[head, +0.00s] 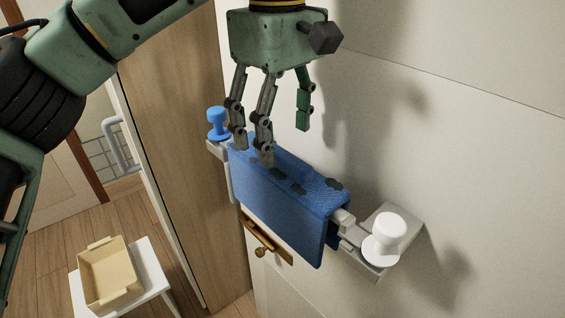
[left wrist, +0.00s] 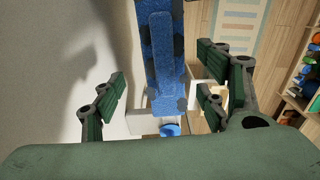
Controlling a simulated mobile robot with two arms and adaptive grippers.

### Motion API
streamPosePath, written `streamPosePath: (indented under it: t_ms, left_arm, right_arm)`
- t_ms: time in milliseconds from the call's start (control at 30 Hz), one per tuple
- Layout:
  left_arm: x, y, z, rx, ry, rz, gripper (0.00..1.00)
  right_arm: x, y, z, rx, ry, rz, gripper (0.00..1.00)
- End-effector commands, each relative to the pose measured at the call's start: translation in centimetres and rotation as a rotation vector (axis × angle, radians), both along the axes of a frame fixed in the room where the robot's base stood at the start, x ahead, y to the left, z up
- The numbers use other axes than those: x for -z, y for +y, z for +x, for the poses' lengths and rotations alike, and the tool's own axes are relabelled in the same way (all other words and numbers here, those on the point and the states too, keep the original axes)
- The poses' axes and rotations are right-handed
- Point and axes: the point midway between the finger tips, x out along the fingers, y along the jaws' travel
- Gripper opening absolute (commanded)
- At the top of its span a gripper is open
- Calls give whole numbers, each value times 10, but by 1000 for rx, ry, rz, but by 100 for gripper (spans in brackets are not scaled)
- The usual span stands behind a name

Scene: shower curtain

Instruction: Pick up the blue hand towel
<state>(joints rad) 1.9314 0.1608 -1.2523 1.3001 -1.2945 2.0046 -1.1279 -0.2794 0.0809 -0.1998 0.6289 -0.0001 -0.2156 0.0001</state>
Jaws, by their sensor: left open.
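The blue hand towel (head: 290,203) hangs folded over a pale rail on the white wall, with dark patches along its top. In the left wrist view the towel (left wrist: 163,55) runs up the middle, between the fingers. My left gripper (head: 278,135) is open and points down, just above the towel's left part. Its fingers are spread to both sides of the towel's top edge. I cannot tell whether any finger touches the cloth. The towel hides most of the rail. My right gripper is not in view.
A white knob (head: 390,232) stands at the rail's right end and a blue knob (head: 218,117) at its left end. A brass handle (head: 262,240) is below the towel. A beige tray (head: 109,277) sits on a white stool (head: 150,262) at lower left. The wall is close behind.

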Motion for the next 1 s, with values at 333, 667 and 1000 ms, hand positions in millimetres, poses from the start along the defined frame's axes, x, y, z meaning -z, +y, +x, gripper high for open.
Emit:
streamPosePath:
  t_ms: [333, 667, 1000]
  left_arm:
    - [32, -7, -6, 22, -1, 11, 67]
    - [75, -5, -7, 19, 0, 9, 67]
    - [79, -5, -7, 19, -2, 8, 61]
  right_arm:
    - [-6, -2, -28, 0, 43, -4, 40]
    - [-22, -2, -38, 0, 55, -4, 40]
    - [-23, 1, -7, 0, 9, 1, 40]
